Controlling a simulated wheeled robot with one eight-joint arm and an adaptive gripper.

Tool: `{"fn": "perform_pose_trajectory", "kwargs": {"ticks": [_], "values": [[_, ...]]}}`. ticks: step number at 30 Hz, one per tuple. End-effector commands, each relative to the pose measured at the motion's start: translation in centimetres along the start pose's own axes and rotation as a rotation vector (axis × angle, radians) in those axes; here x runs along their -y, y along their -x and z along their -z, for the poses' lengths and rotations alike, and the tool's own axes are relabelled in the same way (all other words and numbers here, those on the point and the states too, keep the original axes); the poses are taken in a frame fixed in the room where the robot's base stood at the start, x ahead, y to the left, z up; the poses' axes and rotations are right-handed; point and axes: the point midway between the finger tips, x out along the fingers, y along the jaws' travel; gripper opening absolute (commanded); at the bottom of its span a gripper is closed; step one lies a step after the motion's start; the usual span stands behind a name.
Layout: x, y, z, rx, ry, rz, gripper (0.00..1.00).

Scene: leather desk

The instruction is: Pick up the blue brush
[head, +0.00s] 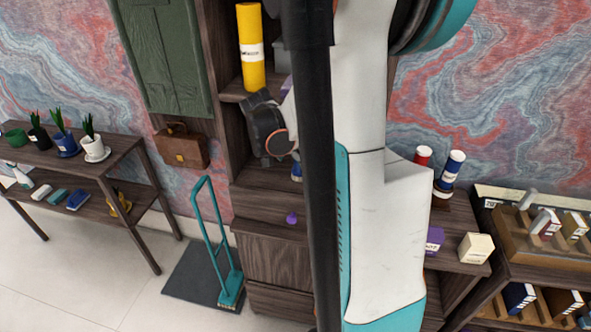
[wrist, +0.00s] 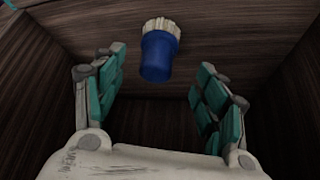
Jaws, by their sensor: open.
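The blue brush (wrist: 157,58) has a round blue handle and pale bristles. In the wrist view it is at the top centre, bristles towards the top of the picture, against dark wood. My gripper (wrist: 162,80) is open, with teal-padded fingers to the left and right of the brush. Gaps show between the brush and both fingers. In the head view my arm hides much of the shelf. A small blue thing (head: 296,172) shows there beside my arm; I cannot tell whether it is the brush.
Dark wooden walls rise on both sides in the wrist view. In the head view, a yellow cylinder (head: 251,50) stands on an upper shelf and a purple item (head: 291,218) is lower down. Boxes (head: 476,247) sit at right.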

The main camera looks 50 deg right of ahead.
Motion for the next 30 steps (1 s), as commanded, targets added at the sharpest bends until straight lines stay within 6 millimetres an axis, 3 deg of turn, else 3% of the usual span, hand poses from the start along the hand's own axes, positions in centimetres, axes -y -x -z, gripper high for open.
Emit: {"fn": "perform_pose_trajectory", "kwargs": {"ticks": [12,19,20,26,30], "values": [[-0.4,-5.0,0.1,0.002,0.001,0.001,0.66],[-0.4,-5.1,0.2,0.002,0.002,0.002,0.66],[-0.4,-5.1,0.2,0.002,0.002,0.002,0.64],[-0.4,-5.1,0.2,0.002,0.002,0.002,0.18],[-0.4,-5.1,0.2,0.002,0.002,0.002,0.14]]}}
